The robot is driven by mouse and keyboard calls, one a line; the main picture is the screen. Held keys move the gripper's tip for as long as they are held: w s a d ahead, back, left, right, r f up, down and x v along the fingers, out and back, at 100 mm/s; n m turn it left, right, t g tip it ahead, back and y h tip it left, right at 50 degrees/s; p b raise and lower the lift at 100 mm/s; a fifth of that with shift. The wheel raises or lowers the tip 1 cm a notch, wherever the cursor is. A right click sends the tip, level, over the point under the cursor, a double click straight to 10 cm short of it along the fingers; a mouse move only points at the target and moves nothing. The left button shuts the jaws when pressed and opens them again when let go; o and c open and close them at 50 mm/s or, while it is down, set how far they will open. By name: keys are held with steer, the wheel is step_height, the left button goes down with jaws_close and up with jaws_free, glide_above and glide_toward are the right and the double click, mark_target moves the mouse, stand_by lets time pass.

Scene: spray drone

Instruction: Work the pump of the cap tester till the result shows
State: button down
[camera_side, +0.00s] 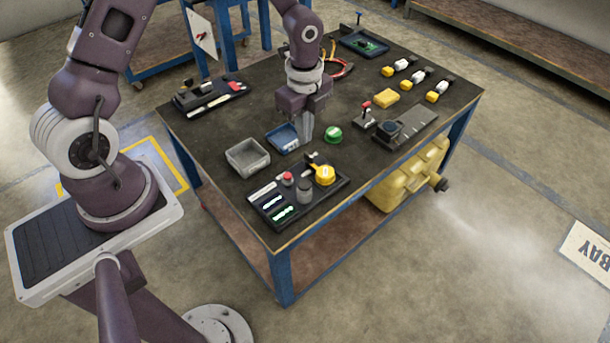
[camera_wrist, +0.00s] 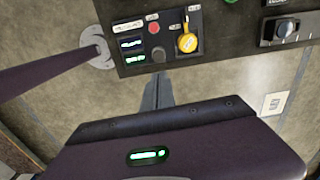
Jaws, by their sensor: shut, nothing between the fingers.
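The cap tester (camera_side: 295,198) is a dark panel on the table's near corner, also in the wrist view (camera_wrist: 172,62).
A grey bin (camera_side: 248,158) and a blue bin (camera_side: 282,138) stand left of my gripper. A green round cap (camera_side: 333,133) lies close on its right. A small red-topped stand (camera_side: 365,115), a dark device (camera_side: 390,132) and yellow blocks (camera_side: 386,97) stand farther right.

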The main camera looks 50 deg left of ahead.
mark_target(305, 184)
steer(key=shift+d+f, duration=0.1)
steer(key=shift+f, duration=0.65)
step_height(305, 184, down, 14)
steer(key=shift+f, duration=1)
step_height(305, 184, up, 14)
steer(key=shift+r, duration=0.2)
